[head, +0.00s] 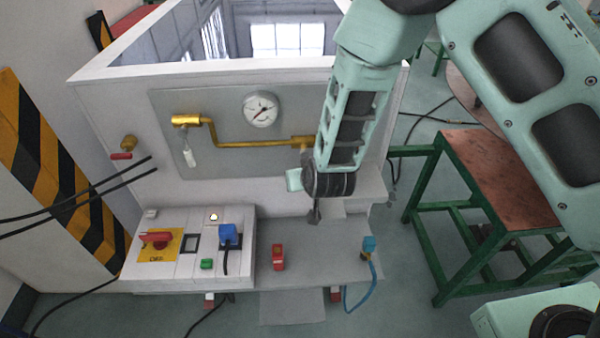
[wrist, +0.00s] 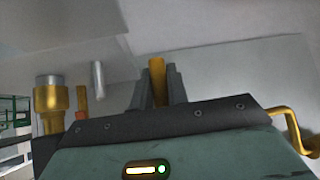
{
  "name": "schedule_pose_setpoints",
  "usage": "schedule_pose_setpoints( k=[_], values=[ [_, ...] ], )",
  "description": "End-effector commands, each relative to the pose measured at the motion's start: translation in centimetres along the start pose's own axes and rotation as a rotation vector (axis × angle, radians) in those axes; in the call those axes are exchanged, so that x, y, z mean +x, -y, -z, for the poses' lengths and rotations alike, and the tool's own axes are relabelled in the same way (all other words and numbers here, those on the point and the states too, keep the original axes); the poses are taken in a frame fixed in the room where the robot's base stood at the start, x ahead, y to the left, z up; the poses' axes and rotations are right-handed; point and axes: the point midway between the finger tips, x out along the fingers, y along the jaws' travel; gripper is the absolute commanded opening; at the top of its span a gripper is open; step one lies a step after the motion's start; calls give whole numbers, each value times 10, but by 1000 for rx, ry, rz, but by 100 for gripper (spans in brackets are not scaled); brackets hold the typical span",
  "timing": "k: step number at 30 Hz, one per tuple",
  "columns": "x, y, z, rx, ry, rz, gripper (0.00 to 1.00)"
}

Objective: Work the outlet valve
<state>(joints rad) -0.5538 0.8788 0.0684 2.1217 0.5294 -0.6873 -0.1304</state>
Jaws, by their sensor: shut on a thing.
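The brass pipe (head: 250,143) runs across a grey plate on the front of the generator and ends at a brass fitting (head: 303,142) on the right. My gripper (head: 314,212) is in front of the panel below that fitting, and my arm hides what lies behind it. In the wrist view my gripper (wrist: 157,95) is shut on a narrow yellow-brass valve handle (wrist: 157,76), which stands between the two dark fingers. I cannot tell how far the handle is turned. The bent brass pipe (wrist: 290,122) shows at the right of the wrist view.
A round pressure gauge (head: 261,109) sits above the pipe. A brass valve (head: 186,121) with a pale handle is at the pipe's left end. A switch box (head: 185,268) and a red part (head: 278,257) are below. A green-framed table (head: 505,165) stands at the right.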

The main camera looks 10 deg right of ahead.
Motion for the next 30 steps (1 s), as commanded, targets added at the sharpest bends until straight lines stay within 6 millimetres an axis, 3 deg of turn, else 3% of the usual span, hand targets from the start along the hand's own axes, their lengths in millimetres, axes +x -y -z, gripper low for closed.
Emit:
schedule_pose_setpoints(
  k=[18, 19, 21, 30],
  values=[
    [0, -4, -1, -30, 10, -30, 0],
    [0, -4, -1, -30, 10, -30, 24],
    [0, -4, -1, -30, 10, -29, 38],
    [-2, -3, -1, -28, 8, -28, 38]
  ],
)
